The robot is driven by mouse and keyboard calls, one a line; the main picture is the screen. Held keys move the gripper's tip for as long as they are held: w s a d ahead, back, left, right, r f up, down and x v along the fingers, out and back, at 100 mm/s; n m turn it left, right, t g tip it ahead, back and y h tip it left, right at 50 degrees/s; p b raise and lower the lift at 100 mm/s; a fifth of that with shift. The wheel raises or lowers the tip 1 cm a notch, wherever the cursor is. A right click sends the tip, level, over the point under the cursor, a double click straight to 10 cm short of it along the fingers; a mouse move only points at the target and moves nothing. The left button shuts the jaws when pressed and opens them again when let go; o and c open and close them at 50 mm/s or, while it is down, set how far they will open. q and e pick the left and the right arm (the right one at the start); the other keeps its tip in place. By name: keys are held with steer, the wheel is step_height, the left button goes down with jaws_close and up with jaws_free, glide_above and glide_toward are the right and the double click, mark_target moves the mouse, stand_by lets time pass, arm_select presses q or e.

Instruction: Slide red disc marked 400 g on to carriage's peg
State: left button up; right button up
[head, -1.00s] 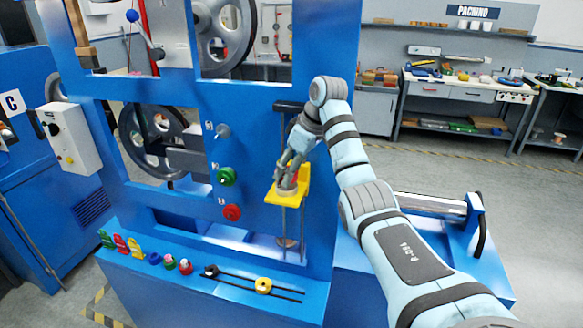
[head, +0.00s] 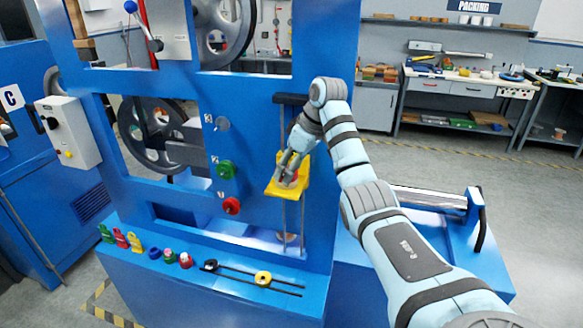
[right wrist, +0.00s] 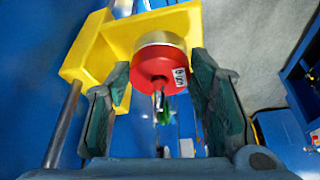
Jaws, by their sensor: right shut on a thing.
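The yellow carriage (head: 272,188) sits on vertical rods on the blue machine's front. It also shows in the right wrist view (right wrist: 85,58). The red disc has a white label whose print is hard to read. A pale metal disc (right wrist: 161,40) sits directly behind the red disc, against the carriage. The carriage's peg is hidden behind the discs, so I cannot tell how far the red disc is on it. My left gripper is out of view.
A blue ledge (head: 215,290) below holds green, red and yellow pieces, several small round pieces and a yellow ring (head: 263,278) on a slotted track. Green (head: 226,169) and red (head: 231,206) knobs stick out from the panel left of the carriage. Workbenches stand far behind.

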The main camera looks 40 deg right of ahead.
steer(key=o, duration=1.6)
steer(key=shift+f, duration=0.1)
